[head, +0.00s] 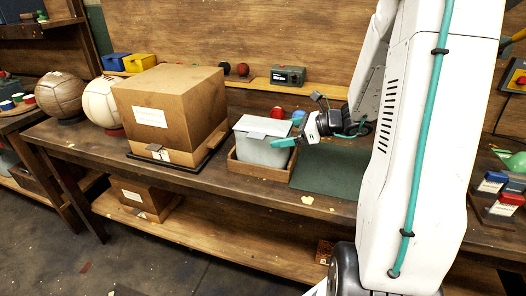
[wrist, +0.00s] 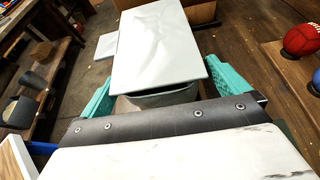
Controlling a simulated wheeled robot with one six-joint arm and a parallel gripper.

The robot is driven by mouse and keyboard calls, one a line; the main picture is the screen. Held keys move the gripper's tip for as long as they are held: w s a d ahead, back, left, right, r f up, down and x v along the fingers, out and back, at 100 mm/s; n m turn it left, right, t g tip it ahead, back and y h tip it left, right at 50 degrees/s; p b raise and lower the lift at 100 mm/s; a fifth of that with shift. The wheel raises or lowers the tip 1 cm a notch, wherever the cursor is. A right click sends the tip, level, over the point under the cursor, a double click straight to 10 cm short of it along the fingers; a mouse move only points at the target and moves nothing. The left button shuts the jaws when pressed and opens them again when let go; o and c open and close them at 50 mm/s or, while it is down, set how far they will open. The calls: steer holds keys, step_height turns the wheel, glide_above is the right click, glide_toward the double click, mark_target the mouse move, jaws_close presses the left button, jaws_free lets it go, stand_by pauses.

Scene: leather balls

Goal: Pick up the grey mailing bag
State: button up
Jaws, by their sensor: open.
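The grey mailing bag (head: 262,148) stands upright in a shallow wooden tray (head: 246,175) on the workbench, a pale flat panel on its top. In the wrist view the bag's pale, creased top (wrist: 160,45) fills the upper middle, with a darker grey side below it. My gripper (head: 284,141) is at the bag's upper right in the head view. In the wrist view its teal fingers (wrist: 163,88) are apart, one on each side of the bag. I cannot tell whether either finger touches it. The bag's lower part is hidden by the tray in the head view.
A large cardboard box (head: 165,105) stands close left of the tray. A brown ball (head: 60,96) and a cream ball (head: 101,103) are farther left. A dark green mat (head: 322,172) lies bare to the right. A red ball (wrist: 300,40) shows in the wrist view.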

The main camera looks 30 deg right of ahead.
mark_target(263, 147)
steer(key=x, duration=0.3)
steer(key=shift+a, duration=0.1)
steer(key=c, duration=1.1)
